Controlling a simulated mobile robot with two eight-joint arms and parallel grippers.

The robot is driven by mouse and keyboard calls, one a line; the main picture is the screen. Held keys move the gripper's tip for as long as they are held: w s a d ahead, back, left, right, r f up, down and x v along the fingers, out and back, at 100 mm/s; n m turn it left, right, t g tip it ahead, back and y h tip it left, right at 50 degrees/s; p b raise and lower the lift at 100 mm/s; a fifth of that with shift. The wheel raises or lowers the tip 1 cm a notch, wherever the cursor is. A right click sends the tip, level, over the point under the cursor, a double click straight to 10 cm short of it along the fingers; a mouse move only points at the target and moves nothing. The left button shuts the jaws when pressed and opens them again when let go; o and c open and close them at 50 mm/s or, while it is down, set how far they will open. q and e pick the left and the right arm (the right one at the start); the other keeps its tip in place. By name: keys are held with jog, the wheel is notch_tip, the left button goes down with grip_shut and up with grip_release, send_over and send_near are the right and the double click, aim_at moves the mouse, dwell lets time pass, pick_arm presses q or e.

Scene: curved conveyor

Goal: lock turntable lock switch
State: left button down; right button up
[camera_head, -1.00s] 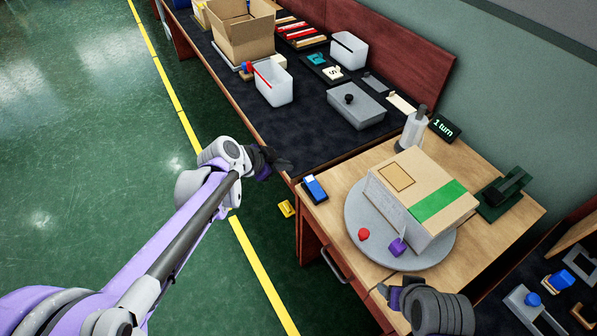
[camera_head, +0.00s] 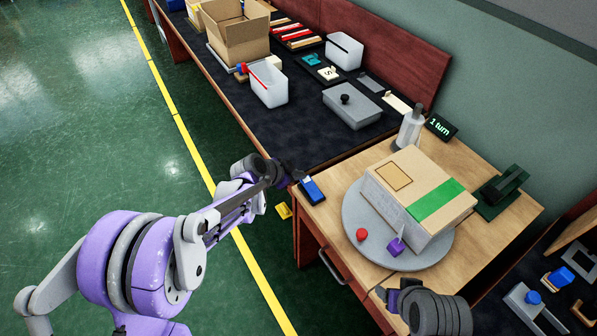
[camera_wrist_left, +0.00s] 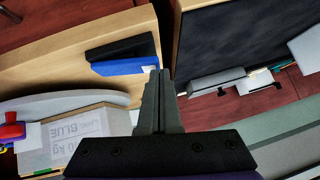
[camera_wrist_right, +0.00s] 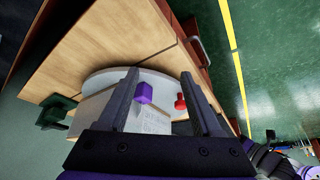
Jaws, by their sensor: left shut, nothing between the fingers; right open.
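The lock switch (camera_head: 312,190), a small block with blue and black parts, sits at the left corner of the wooden table. It also shows in the left wrist view (camera_wrist_left: 122,60). The grey round turntable (camera_head: 352,216) carries a cardboard box (camera_head: 418,190) with a green stripe. My left gripper (camera_head: 298,176) is shut and empty, close beside the switch at its upper left; I cannot tell whether they touch. In the left wrist view its fingertips (camera_wrist_left: 160,73) are beside the switch. My right gripper (camera_wrist_right: 161,75) is open and empty, near the table's front edge.
A red knob (camera_head: 362,235) and a purple block (camera_head: 396,246) are at the turntable's front. A white bottle (camera_head: 411,128), a "1 turn" display (camera_head: 442,126) and a dark green device (camera_head: 502,190) stand behind. The dark bench (camera_head: 300,130) to the left holds bins and a carton.

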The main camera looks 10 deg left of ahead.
pick_arm(q)
jog(key=shift+w+a+f+n+g+h+b, duration=0.4)
jog(key=shift+f+n+g+h+b, duration=0.15)
jog(key=shift+g, duration=0.15)
jog(key=shift+w+f+n+g+h, duration=0.15)
jog(key=shift+f+n+g+h, duration=0.1)
jog(key=shift+g, duration=0.15)
jog(key=shift+r, duration=0.2)
jog(key=shift+r+p, duration=0.4)
jog(key=shift+r, duration=0.35)
